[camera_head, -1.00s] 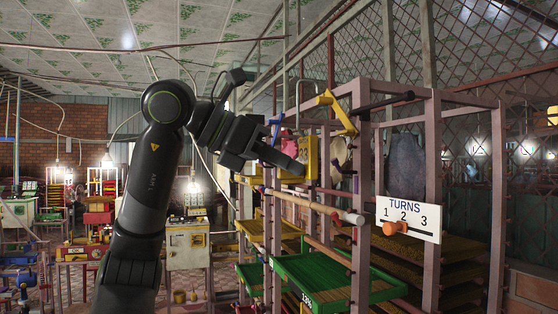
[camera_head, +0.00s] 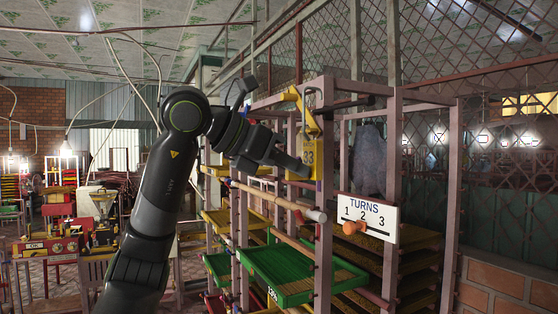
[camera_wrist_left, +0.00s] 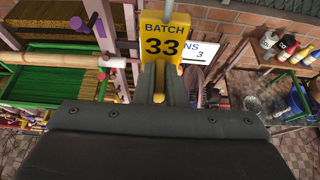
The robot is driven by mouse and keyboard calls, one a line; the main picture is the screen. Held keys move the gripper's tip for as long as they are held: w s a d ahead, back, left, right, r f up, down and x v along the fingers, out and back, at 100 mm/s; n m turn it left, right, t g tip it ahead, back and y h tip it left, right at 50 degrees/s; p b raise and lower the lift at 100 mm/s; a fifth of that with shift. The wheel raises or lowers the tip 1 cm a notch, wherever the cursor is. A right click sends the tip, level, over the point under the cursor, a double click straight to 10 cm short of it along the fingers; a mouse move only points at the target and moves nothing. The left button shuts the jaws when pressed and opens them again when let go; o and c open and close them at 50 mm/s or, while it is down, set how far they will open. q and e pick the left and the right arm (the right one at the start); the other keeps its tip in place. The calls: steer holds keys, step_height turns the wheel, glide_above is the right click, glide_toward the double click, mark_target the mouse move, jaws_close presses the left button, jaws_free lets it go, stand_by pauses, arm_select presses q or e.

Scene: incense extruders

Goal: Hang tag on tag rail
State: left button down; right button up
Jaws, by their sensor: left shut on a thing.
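My left gripper (camera_head: 293,163) is shut on a yellow tag (camera_head: 306,158) marked 33. In the left wrist view the tag (camera_wrist_left: 162,37) reads BATCH 33 and stands upright between the fingertips (camera_wrist_left: 160,85). A thin metal hanger loop (camera_head: 305,98) rises above the tag. In the head view this loop overlaps a yellow bracket (camera_head: 311,122) on the rack; I cannot tell whether they touch. I cannot make out for certain which part is the tag rail. My right gripper is not in view.
The mauve rack (camera_head: 324,230) holds a green tray (camera_head: 292,272) and yellowish trays. A pale roller (camera_head: 312,214) sticks out below the tag. A white TURNS sign (camera_head: 383,230) with an orange knob (camera_head: 352,227) is to its right. Benches with machines stand at left.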

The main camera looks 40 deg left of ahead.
mark_target(319, 175)
arm_select(q)
steer(key=shift+w+d+r+p, duration=0.1)
steer(key=shift+w+d+p, duration=0.3)
steer(key=shift+w, duration=0.45)
steer(key=shift+w+d+f+p, duration=0.1)
steer(key=shift+w+d+p, duration=0.25)
steer(key=shift+w, duration=0.45)
steer(key=shift+w+d+r+p, duration=0.1)
steer(key=shift+w+d+p, duration=0.3)
steer(key=shift+w, duration=0.45)
steer(key=shift+w+f+b, duration=0.15)
steer(key=shift+f+b, duration=0.3)
steer(key=shift+f, duration=0.2)
steer(key=shift+a+f, duration=0.1)
steer(key=shift+f, duration=0.25)
steer(key=c, duration=1.1)
jaws_free()
